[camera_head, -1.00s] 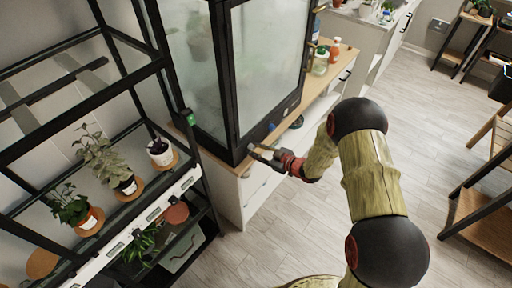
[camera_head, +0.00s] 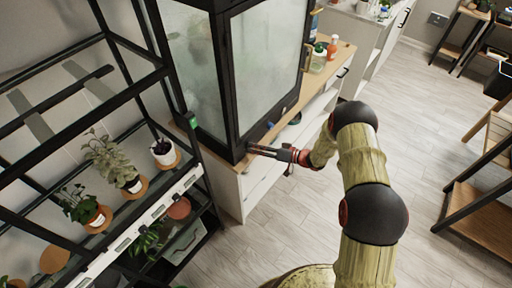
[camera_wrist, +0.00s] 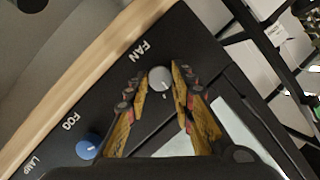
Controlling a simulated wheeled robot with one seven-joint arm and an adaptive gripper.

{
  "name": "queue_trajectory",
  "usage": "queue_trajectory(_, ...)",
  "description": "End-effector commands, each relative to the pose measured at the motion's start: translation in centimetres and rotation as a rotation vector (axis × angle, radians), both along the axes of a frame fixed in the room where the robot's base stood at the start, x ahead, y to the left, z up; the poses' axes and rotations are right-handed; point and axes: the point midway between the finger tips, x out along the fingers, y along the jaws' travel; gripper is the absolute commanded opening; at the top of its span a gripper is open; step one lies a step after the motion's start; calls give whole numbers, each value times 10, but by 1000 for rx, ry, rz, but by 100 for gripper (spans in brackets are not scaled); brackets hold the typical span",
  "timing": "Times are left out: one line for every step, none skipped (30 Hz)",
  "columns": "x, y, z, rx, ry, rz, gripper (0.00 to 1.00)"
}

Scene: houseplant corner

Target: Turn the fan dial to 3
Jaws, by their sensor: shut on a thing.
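The grey round fan dial (camera_wrist: 160,79) sits on the black control panel (camera_wrist: 112,97) beside the white word FAN in the wrist view. My gripper (camera_wrist: 161,72) has one finger on each side of the dial and is shut on it. A small pale mark shows just below the dial; I cannot read any numbers or the dial's setting. In the head view my gripper (camera_head: 250,149) reaches the lower front edge of the glass plant cabinet (camera_head: 265,65). The fan dial is hidden there.
A blue fog dial (camera_wrist: 88,147) sits on the same panel, lower left, with the word LAMP beyond it. Bottles (camera_head: 318,60) stand on the wooden counter right of the cabinet. A black plant shelf (camera_head: 130,215) stands on the left.

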Motion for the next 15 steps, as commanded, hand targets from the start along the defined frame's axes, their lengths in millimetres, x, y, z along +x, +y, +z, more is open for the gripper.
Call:
queue_trajectory(1,-1,-2,27,36,-1,0)
queue_trajectory(1,-1,-2,44,57,-2,0)
queue_trajectory(1,-1,-3,68,88,-2,0)
queue_trajectory(1,-1,-3,85,111,-2,0)
queue_trajectory(1,-1,-3,103,133,-1,0)
queue_trajectory(1,-1,-4,125,164,-2,0)
queue_trajectory(1,-1,-4,143,186,-2,0)
queue_trajectory(1,-1,-4,162,207,-2,0)
queue_trajectory(2,-1,-4,184,238,-2,0)
queue_trajectory(2,-1,-4,202,260,-2,0)
queue_trajectory(2,-1,-5,220,282,-2,0)
queue_trajectory(1,-1,-5,243,314,-2,0)
queue_trajectory(2,-1,-5,260,335,-3,0)
queue_trajectory(2,-1,-6,278,358,-2,0)
queue_trajectory(2,-1,-6,302,387,-2,0)
